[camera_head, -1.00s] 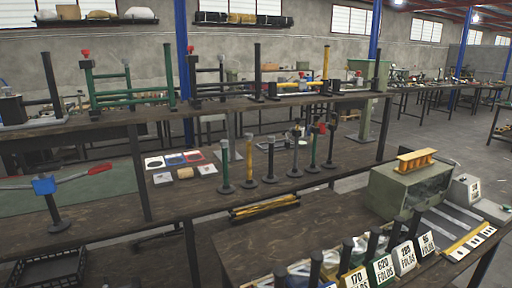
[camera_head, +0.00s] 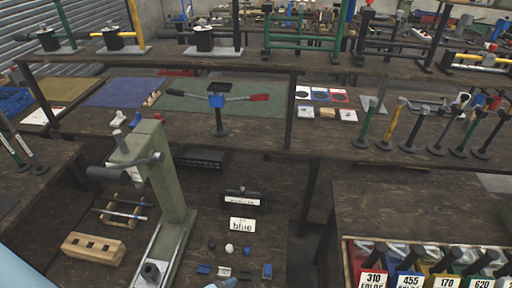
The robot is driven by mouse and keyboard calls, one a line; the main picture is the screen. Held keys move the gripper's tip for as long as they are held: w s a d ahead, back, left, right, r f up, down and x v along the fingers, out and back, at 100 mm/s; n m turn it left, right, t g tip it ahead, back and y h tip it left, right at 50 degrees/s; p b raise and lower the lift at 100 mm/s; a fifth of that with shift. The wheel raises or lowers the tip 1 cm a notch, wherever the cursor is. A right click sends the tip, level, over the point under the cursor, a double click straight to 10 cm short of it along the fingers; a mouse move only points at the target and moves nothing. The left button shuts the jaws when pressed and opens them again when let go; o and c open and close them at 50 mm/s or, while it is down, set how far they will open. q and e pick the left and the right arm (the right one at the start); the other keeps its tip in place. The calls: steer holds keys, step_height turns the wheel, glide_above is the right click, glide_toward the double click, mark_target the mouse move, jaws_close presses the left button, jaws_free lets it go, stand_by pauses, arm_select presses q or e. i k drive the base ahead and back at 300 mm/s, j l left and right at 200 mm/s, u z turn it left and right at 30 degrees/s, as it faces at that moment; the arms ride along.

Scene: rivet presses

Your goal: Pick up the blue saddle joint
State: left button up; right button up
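A sign reading "blue" (camera_head: 242,225) stands on the lower bench at the middle. In front of it lie small blue pieces, one at the left (camera_head: 203,269) and one at the right (camera_head: 267,270). They are too small to tell which is a saddle joint. A larger blue block (camera_head: 218,101) sits on a black post on the shelf behind, with grey rods to both sides and a red handle at the right. Neither gripper can be made out. A pale blue shape at the bottom left edge seems to be part of my arm.
A green press (camera_head: 155,180) stands left of the sign, with a wooden block (camera_head: 93,247) beside it. A black and a white ball lie before the sign. At the right are numbered bins (camera_head: 410,280) and a bare bench top (camera_head: 400,205).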

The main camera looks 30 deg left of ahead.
mark_target(203, 270)
steer(key=u, duration=1.05)
